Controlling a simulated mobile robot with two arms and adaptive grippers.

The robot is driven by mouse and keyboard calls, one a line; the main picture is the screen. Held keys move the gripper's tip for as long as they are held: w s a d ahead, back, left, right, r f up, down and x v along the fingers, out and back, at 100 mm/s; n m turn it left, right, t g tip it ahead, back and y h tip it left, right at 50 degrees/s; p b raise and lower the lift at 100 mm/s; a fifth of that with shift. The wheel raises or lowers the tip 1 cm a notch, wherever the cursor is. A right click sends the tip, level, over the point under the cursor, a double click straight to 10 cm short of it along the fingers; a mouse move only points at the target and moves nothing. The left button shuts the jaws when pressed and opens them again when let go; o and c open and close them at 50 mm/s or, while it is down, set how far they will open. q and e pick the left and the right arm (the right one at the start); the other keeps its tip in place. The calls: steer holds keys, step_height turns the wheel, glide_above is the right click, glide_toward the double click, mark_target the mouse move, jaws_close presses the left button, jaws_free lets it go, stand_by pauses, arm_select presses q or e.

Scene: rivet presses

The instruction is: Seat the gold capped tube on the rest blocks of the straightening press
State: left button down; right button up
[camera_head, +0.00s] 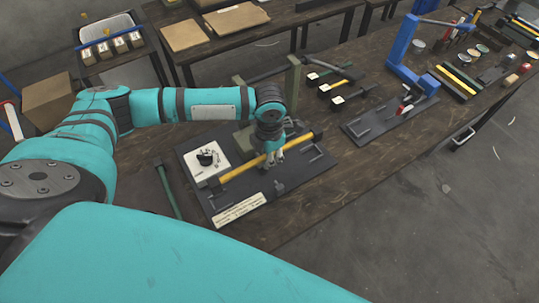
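A yellow-gold tube (240,170) with dark ends lies or hovers across the dark base plate of the straightening press (289,184), slanting up to the right. My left gripper (275,160) points down at the tube's middle, its fingertips at the tube. The view is too small to tell whether the fingers are closed on it. The rest blocks are mostly hidden by the tube and gripper, so I cannot tell whether the tube touches them. My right gripper is not in view.
A dark green bar (168,188) lies left of the press. Several tagged tools (337,84) lie behind it. A blue press (402,52) stands farther right on the bench (337,185). The bench front right of the press is clear.

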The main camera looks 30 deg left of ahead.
arm_select(q)
steer(key=b, duration=0.2)
glide_above(269, 177)
step_height(269, 177, down, 5)
steer(key=shift+d+r, duration=0.15)
steer(key=shift+f+b, duration=0.35)
steer(key=shift+f, duration=0.6)
steer(key=shift+f, duration=0.1)
steer(key=shift+f, duration=0.6)
steer(key=c, duration=1.4)
jaws_free()
